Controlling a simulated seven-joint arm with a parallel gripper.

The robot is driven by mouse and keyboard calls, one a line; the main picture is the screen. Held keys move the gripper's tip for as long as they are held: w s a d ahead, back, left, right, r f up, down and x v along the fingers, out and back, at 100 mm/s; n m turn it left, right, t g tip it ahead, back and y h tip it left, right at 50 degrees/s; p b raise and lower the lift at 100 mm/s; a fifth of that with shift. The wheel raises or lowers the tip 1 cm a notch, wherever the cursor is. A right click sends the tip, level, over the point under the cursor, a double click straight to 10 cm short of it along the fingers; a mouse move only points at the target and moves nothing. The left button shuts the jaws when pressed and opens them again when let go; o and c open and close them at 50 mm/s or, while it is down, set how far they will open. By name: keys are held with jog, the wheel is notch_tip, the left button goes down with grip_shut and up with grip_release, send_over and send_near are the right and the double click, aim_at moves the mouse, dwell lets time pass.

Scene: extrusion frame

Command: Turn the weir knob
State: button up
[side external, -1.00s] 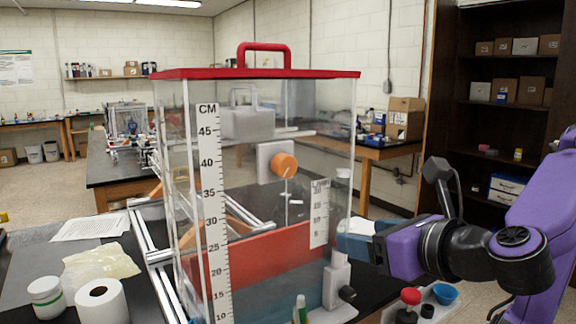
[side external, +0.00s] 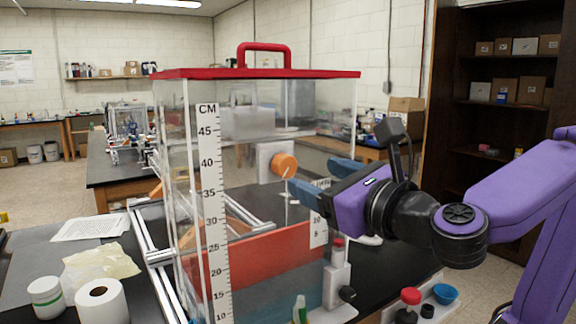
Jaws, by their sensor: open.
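The orange weir knob (side external: 285,165) sits on a pale grey block (side external: 265,158), seen at or through the clear tank (side external: 262,205) with a red lid. My gripper (side external: 322,180) is open, with two blue fingers pointing left toward the knob. The upper finger is a little right of the knob and the lower finger is below and to its right. The fingers appear empty and around no part of the knob. I cannot tell their depth relative to it or whether they touch it.
A printed CM scale (side external: 211,205) runs up the tank, and a red handle (side external: 264,47) tops its lid. A small valve block with a red cap (side external: 338,275) stands below my gripper.

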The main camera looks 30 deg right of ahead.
aim_at(288, 165)
jog(key=w, duration=0.9)
jog(key=c, duration=1)
